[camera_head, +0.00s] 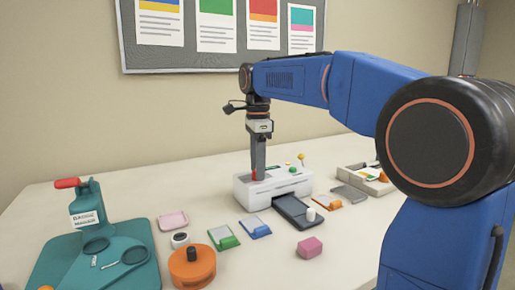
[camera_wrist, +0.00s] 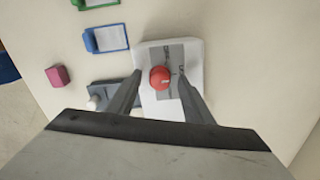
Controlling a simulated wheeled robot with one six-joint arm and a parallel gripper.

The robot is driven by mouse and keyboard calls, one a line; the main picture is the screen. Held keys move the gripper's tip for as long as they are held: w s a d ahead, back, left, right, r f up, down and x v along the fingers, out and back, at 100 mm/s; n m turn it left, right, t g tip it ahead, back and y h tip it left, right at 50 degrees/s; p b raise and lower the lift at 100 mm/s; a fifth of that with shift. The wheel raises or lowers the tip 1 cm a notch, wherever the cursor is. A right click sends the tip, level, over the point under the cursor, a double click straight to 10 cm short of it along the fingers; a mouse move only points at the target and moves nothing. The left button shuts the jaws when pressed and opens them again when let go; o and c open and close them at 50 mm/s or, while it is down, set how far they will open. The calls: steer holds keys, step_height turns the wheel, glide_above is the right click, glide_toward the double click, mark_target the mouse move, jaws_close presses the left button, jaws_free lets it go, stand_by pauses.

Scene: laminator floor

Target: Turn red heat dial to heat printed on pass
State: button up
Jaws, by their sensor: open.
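The red heat dial (camera_wrist: 160,77) sits on the grey top panel of the white laminator (camera_head: 262,194). In the wrist view it lies between my two fingers, with a small mark on its face. My gripper (camera_wrist: 160,82) points down and is open, a finger to either side of the dial; I cannot tell whether they touch it. In the head view my gripper hides most of the dial. A blue-framed pass (camera_head: 256,228) and a green-framed pass (camera_head: 223,238) lie on the table in front of the laminator; their print is too small to read.
A dark feed tray (camera_head: 296,211) with a white knob extends from the laminator. An open bin (camera_head: 364,180) is at right. The back left table is clear.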

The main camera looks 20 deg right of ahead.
step_height(320, 180, up, 17)
stand_by(0.5)
steer(key=shift+s, duration=0.1)
stand_by(0.3)
